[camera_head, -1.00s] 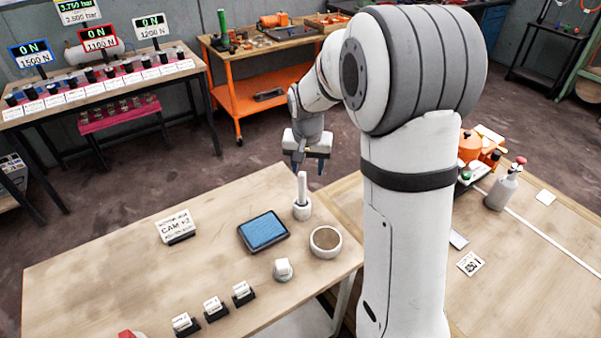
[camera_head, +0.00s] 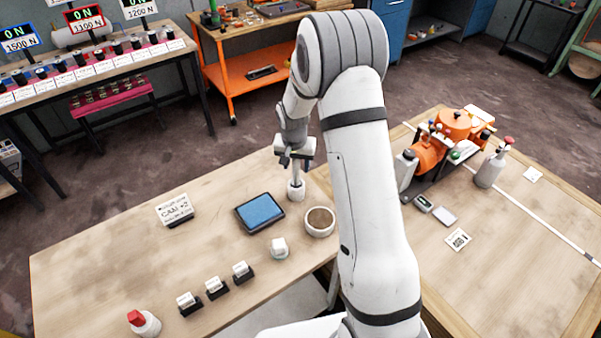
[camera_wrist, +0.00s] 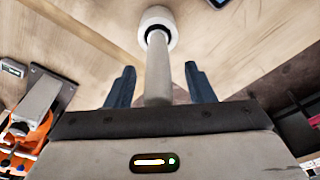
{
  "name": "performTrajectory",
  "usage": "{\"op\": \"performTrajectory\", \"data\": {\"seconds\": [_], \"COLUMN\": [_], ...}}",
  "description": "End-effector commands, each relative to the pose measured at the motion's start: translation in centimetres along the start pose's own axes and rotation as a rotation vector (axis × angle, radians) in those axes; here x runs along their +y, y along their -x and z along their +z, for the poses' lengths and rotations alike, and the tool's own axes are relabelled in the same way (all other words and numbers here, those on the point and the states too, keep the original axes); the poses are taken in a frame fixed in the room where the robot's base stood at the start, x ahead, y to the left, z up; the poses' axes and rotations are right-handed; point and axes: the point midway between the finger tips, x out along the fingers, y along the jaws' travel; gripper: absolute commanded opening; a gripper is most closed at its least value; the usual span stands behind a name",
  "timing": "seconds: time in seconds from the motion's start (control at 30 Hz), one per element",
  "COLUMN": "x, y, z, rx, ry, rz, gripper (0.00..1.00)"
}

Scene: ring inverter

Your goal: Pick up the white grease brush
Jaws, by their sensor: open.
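The white grease brush (camera_head: 296,176) stands upright in a round white holder (camera_head: 296,193) near the back right of the table. In the wrist view, its pale handle (camera_wrist: 158,82) reaches between my two dark fingers, with the holder (camera_wrist: 158,24) beyond it. My gripper (camera_head: 295,163) is above the holder, around the upper part of the brush. It is open, with a gap on each side of the handle. The brush's lower end is hidden in the holder.
A bowl with brown content (camera_head: 320,221) and a blue pad (camera_head: 260,213) are close to the holder. A small white-topped item (camera_head: 279,248) stands in front. An orange machine (camera_head: 430,152) is on the right table.

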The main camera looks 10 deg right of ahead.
Motion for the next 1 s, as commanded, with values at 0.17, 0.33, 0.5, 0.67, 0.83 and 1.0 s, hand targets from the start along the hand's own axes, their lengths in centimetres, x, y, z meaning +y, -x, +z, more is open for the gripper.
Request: {"op": "performTrajectory", "data": {"seconds": [0.17, 0.33, 0.5, 0.67, 0.83, 1.0], "x": [-0.03, -0.05, -0.06, -0.08, -0.1, -0.12], "y": [-0.09, -0.08, -0.06, -0.06, -0.04, -0.01], "z": [-0.02, 0.0, 0.01, 0.02, 0.02, 0.02], "rx": [0.001, 0.001, 0.001, 0.0, 0.001, 0.001], "ry": [0.0, 0.0, 0.001, 0.001, 0.001, 0.002], "rz": [-0.001, 0.0, -0.001, -0.001, -0.001, -0.001], "gripper": [0.49, 0.39, 0.25, 0.12, 0.0, 0.0]}}
